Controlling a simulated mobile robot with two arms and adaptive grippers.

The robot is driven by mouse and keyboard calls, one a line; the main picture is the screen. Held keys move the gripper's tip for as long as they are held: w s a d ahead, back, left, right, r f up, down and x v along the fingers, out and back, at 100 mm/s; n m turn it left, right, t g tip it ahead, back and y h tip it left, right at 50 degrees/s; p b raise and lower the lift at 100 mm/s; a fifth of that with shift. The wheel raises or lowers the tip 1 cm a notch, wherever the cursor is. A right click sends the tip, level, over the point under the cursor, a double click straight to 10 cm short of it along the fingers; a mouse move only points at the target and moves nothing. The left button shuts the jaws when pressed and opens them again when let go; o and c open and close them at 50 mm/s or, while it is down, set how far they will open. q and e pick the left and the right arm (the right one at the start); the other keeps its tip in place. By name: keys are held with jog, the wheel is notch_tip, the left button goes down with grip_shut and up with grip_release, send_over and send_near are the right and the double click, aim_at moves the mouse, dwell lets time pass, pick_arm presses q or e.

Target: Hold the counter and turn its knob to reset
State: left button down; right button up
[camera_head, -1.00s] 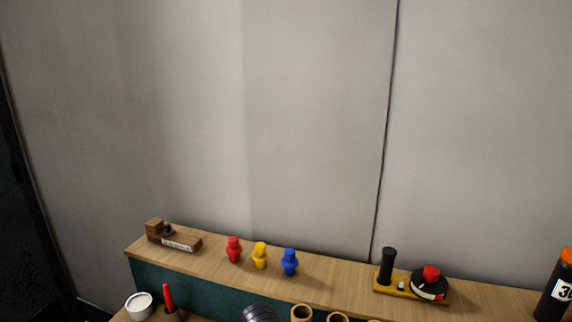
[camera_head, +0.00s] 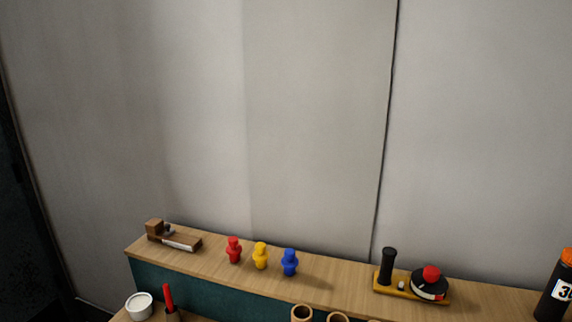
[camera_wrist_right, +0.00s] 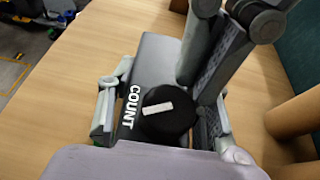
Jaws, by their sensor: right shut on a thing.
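The counter (camera_wrist_right: 158,60) is a dark box with "COUNT" in white letters, seen in the right wrist view. Its round black knob (camera_wrist_right: 168,116) bears a white mark and faces the camera. My right gripper (camera_wrist_right: 160,118) is shut on the counter, with one finger at each side of the box. My left gripper (camera_wrist_right: 198,90) reaches in from the top right, with its fingertips close beside the knob. I cannot tell whether they touch it or how far apart they are. Neither gripper shows in the head view.
Wooden cylinders (camera_wrist_right: 294,116) stand close on the right in the wrist view. Bare wooden table lies left of the counter. In the head view, a shelf (camera_head: 335,280) holds red, yellow and blue figures (camera_head: 261,256) and a yellow-based device (camera_head: 393,289). A white cup (camera_head: 139,306) stands below.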

pick_arm(q)
jog(key=shift+s+d+f, duration=0.1)
jog(key=shift+s+d, duration=0.05)
jog(key=shift+s, duration=0.15)
dwell(0.4)
jog(key=shift+s, duration=0.3)
